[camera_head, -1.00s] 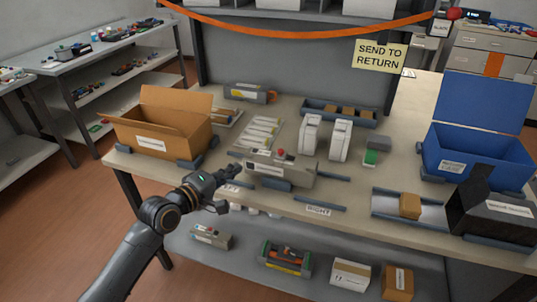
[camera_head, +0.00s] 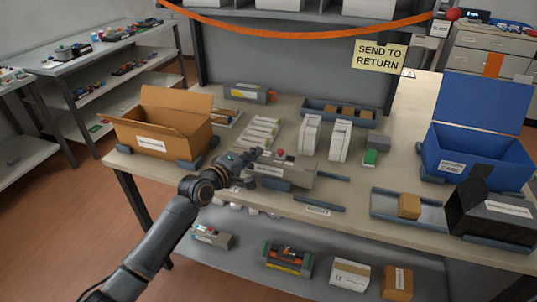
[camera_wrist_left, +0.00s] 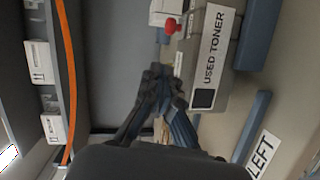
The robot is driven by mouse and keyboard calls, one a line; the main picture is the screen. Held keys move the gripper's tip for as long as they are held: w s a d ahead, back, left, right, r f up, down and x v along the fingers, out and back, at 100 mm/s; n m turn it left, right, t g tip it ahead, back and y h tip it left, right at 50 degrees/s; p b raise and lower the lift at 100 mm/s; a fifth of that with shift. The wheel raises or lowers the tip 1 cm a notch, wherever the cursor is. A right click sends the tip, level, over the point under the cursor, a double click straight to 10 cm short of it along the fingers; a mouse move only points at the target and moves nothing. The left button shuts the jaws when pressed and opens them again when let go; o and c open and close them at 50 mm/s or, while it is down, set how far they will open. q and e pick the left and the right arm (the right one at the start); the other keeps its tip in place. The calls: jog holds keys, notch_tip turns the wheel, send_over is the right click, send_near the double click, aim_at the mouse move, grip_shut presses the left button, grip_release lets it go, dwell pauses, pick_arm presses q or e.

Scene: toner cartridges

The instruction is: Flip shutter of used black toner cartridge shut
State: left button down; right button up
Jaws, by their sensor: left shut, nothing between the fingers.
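The used black toner cartridge (camera_head: 297,178) is a long grey box with a red knob on top, lying near the front middle of the table. The wrist view shows its side (camera_wrist_left: 213,60) with a "USED TONER" label. A blue-grey piece (camera_head: 274,185) runs along its front; I cannot tell whether this is the shutter. My left gripper (camera_head: 254,154) is shut and empty at the cartridge's left end, partly covering it. In the wrist view its closed fingertips (camera_wrist_left: 160,75) are beside that end, close to the red knob; contact is unclear.
An open cardboard box (camera_head: 163,122) stands at left and an open blue bin (camera_head: 478,155) at right. White upright packs (camera_head: 340,140) stand behind the cartridge. Flat pale packets (camera_head: 262,130) lie behind the gripper. Low blue-grey rails (camera_head: 320,204) line the front edge.

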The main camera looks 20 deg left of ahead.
aim_at(280, 164)
pick_arm(q)
jog(key=shift+w+d+f+p, duration=0.15)
jog(key=shift+w+d, duration=0.15)
jog(key=shift+d, duration=0.3)
jog(key=shift+w+d+f+p, duration=0.15)
jog(key=shift+w+d, duration=0.1)
jog(key=shift+d, duration=0.4)
jog(key=shift+w+d+f+p, duration=0.15)
jog(key=shift+w+d, duration=0.15)
jog(key=shift+d, duration=0.3)
jog(key=d+p, duration=0.2)
jog(key=d, duration=0.1)
jog(key=shift+s+d+r, duration=0.1)
jog(key=shift+d+r, duration=0.05)
jog(key=shift+d, duration=0.3)
